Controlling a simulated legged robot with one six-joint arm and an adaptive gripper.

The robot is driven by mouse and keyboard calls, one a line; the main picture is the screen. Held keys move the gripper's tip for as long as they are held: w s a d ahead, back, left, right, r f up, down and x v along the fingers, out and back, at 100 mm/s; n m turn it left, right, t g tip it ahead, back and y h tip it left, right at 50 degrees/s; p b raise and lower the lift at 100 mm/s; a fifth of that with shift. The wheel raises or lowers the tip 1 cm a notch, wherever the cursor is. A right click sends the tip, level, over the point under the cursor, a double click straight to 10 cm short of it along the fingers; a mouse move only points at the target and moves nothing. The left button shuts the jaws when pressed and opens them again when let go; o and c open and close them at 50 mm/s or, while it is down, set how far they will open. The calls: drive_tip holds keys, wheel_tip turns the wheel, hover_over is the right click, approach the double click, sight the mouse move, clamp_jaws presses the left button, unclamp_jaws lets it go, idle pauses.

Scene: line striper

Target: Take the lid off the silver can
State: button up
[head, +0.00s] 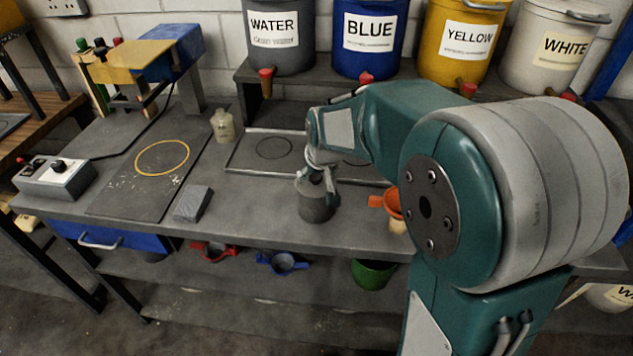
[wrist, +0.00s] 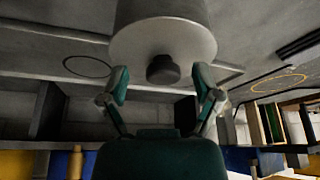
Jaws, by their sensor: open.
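The silver can (head: 317,208) looks dull grey and stands upright near the front edge of the bench in the head view. Its lid (wrist: 190,45) is on the can, a grey disc with a dark round knob (wrist: 163,70) in the middle. My gripper (head: 318,181) is just above the can, pointing down, and partly hides the lid in the head view. In the wrist view my gripper (wrist: 162,82) is open, with one finger on each side of the knob and a visible gap on both sides. Nothing is held.
An orange funnel-like cup (head: 393,207) stands right of the can, close to my arm. A grey block (head: 193,203) and a small beige bottle (head: 222,126) are to the left. A shallow tray (head: 240,160) lies behind. Labelled paint buckets (head: 370,40) line the back shelf.

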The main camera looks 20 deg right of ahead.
sight(316, 176)
drive_tip(key=shift+a, duration=0.1)
drive_tip(key=c, duration=1.1)
drive_tip(key=shift+a, duration=0.2)
clamp_jaws()
drive_tip(key=shift+d+r, duration=0.1)
drive_tip(key=shift+r, duration=0.05)
drive_tip(key=shift+r, duration=0.3)
wheel_tip(316, 176, up, 2)
drive_tip(key=shift+r, duration=0.1)
drive_tip(key=s+d+r, duration=0.2)
drive_tip(key=s+r, duration=0.3)
drive_tip(key=s, duration=0.1)
drive_tip(key=s+d+r, duration=0.2)
drive_tip(key=s+r, duration=0.2)
drive_tip(key=s, duration=0.3)
drive_tip(key=shift+s+d+r, duration=0.15)
drive_tip(key=shift+d+r, duration=0.15)
drive_tip(key=shift+r, duration=0.1)
